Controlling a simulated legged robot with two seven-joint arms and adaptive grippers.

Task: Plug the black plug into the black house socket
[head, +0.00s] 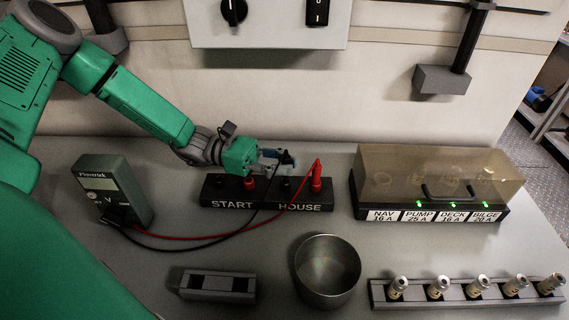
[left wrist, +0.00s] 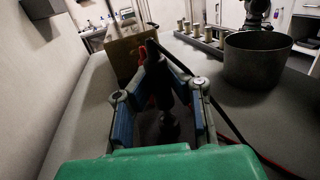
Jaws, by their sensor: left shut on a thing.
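My left gripper (head: 280,160) is shut on the black plug (head: 287,158) and holds it above the dark socket block (head: 240,205). In the left wrist view the black plug (left wrist: 155,68) stands between the blue-padded fingers of the gripper (left wrist: 160,95). The block is labelled START at left and HOUSE at right. The black house socket (head: 285,184) lies just below the gripper and is hard to make out. The red plug (head: 316,178) stands upright at the right end of the HOUSE half. My right gripper is out of view.
A meter (head: 112,188) stands at left, with red and black leads crossing the table. A clear-covered breaker box (head: 430,185) is right of the block. A metal bowl (head: 327,272), a grey holder (head: 217,286) and a rack (head: 465,294) of cylinders stand in front.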

